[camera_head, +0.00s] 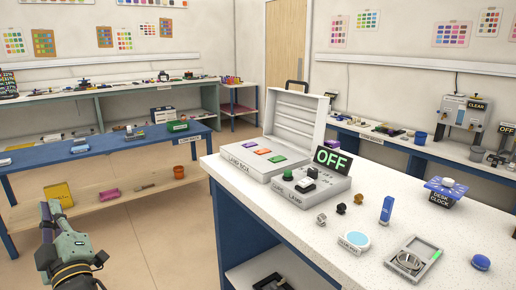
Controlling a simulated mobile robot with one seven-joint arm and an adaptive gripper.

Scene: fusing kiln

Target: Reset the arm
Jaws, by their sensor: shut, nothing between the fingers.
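My gripper (50,217) is at the lower left of the head view, at the end of my arm, which comes up from the bottom edge. It is dark and small in the picture, with its fingers shut and nothing held. It is over the floor in front of the blue bench, apart from the white worktop (245,206) on the right. Nothing touches it that I can see.
A blue bench (75,153) stands at left. Floor (165,225) between is clear.

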